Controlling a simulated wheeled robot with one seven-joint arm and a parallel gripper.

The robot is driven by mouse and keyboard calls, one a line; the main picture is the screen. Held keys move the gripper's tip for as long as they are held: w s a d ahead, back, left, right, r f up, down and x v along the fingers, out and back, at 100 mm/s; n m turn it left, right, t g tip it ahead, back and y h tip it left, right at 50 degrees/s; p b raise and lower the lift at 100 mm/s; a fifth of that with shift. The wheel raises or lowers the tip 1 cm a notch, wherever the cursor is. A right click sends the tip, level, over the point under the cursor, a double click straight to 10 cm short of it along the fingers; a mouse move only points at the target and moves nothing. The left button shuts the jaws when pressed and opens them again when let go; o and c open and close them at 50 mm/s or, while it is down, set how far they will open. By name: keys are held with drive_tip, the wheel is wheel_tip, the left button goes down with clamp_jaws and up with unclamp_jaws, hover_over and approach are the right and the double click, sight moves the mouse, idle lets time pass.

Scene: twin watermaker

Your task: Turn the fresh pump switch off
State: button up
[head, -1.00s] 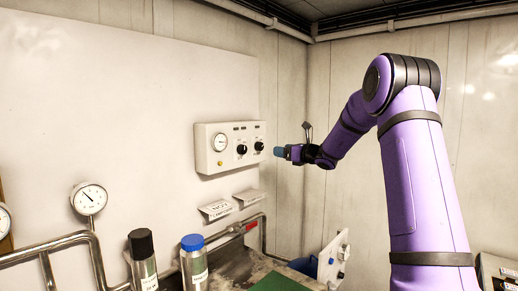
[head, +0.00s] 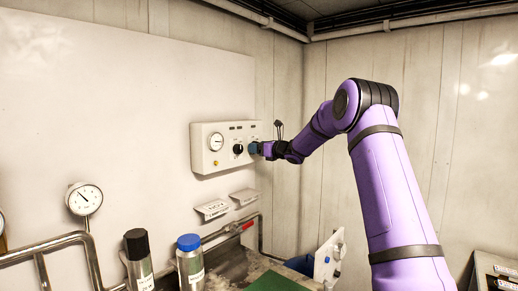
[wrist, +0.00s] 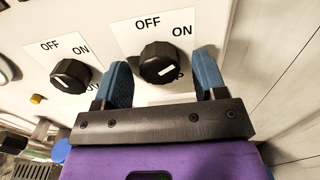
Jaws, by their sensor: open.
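The white control panel (head: 205,160) is on the wall, with a round gauge and two black rotary knobs. In the wrist view the right knob (wrist: 159,63) and the left knob (wrist: 70,76) each sit on a white plate marked OFF and ON. I cannot read which one is the fresh pump switch. My gripper (wrist: 164,66) is open, its blue fingers on either side of the right knob; I cannot tell whether they touch it. In the head view my gripper (head: 255,148) is at the panel's right side and hides that knob. The white marks on the knobs do not clearly show their settings.
Pipes and a gauge (head: 84,199) are at lower left. Two bottles, one black-capped (head: 137,243) and one blue-capped (head: 189,242), stand in front. The wall right of the panel is bare.

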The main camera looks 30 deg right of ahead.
drive_tip(key=c, duration=0.9)
drive_tip(key=n, duration=1.1)
drive_tip(key=shift+d+n, duration=0.1)
drive_tip(key=shift+n, duration=0.3)
drive_tip(key=o, duration=0.9)
